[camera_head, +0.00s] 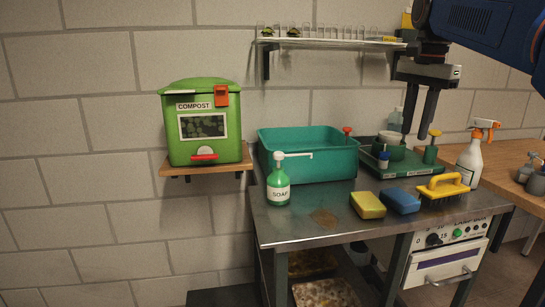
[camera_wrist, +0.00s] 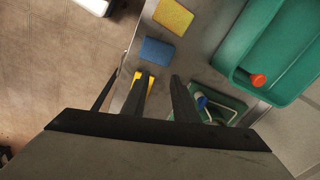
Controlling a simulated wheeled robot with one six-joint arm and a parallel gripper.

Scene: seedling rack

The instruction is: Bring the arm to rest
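My gripper (camera_head: 415,134) hangs at the upper right in the head view, its two dark fingers pointing down over the green tray at the back right of the bench. The wrist view shows the fingers (camera_wrist: 160,79) apart, with only bare bench between them. The gripper is open and empty. In the head view the fingers overlap the green cups behind them, and I cannot tell the exact gap. My blue arm reaches in from the top right corner.
The green tray (camera_head: 406,168) carries cups and small items. A teal basin (camera_head: 318,164), soap bottle (camera_head: 278,185), yellow sponge (camera_head: 367,205), blue sponge (camera_head: 400,201), yellow brush (camera_head: 443,188) and spray bottle (camera_head: 470,160) stand around. A shelf (camera_head: 330,43) with glass tubes is above; a compost bin (camera_head: 203,125) is left.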

